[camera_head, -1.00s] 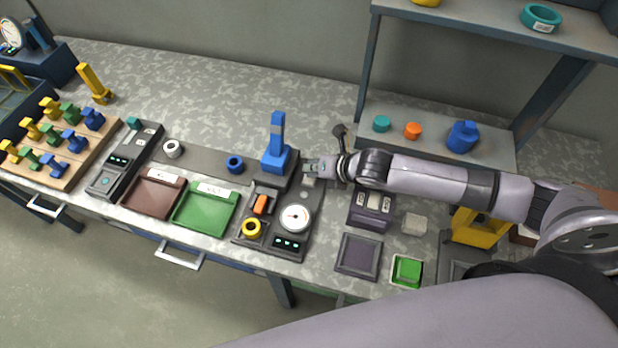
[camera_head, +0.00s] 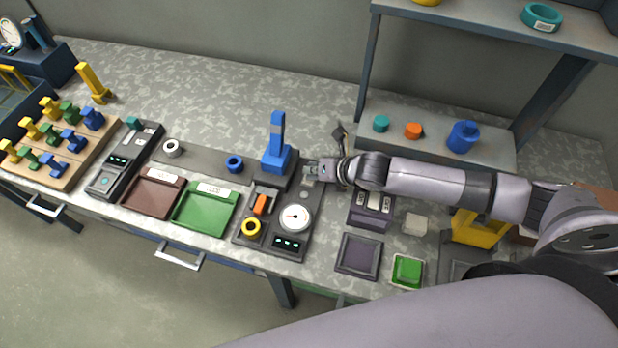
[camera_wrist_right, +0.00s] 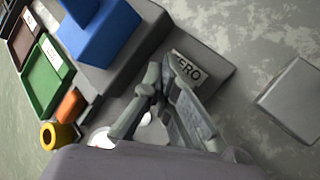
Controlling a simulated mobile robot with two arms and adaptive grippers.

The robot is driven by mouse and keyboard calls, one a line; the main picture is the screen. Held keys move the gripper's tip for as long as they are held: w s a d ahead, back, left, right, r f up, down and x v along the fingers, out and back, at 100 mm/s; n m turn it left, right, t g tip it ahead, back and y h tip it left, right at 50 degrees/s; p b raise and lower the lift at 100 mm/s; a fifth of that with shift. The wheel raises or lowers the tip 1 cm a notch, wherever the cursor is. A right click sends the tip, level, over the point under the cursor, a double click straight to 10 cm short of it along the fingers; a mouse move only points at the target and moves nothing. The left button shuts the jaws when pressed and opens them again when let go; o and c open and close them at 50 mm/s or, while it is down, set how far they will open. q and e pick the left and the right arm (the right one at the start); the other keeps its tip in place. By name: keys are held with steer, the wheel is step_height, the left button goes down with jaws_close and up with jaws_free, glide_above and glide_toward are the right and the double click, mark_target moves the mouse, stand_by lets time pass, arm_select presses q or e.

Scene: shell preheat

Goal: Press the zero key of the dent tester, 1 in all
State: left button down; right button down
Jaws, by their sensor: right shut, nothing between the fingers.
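The dent tester is a dark base with a round white dial (camera_head: 295,218), a lit display (camera_head: 289,244) and a blue post (camera_head: 276,150) at its back. In the right wrist view a "ZERO" label (camera_wrist_right: 187,69) lies on the dark base beside my fingertips. A small pale round part (camera_wrist_right: 146,119) shows partly between the fingers; I cannot tell if it is the key. My right gripper (camera_head: 311,173) is shut and empty, over the tester's back right part. It also shows in the right wrist view (camera_wrist_right: 160,76). Contact with the key cannot be told. My left gripper is not in view.
A green tray (camera_head: 207,226) and a brown tray (camera_head: 149,205) are to the left. A yellow ring (camera_head: 251,227) and an orange part (camera_head: 260,204) sit beside the dial. A dark box (camera_head: 371,209) stands right of the tester, under my right arm.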

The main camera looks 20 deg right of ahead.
steer(key=shift+f, duration=0.3)
steer(key=shift+r, duration=0.1)
stand_by(0.3)
steer(key=shift+r+p, duration=0.75)
steer(key=shift+p, duration=0.15)
step_height(320, 180, up, 5)
steer(key=p, duration=0.5)
steer(key=shift+r, duration=0.15)
stand_by(0.4)
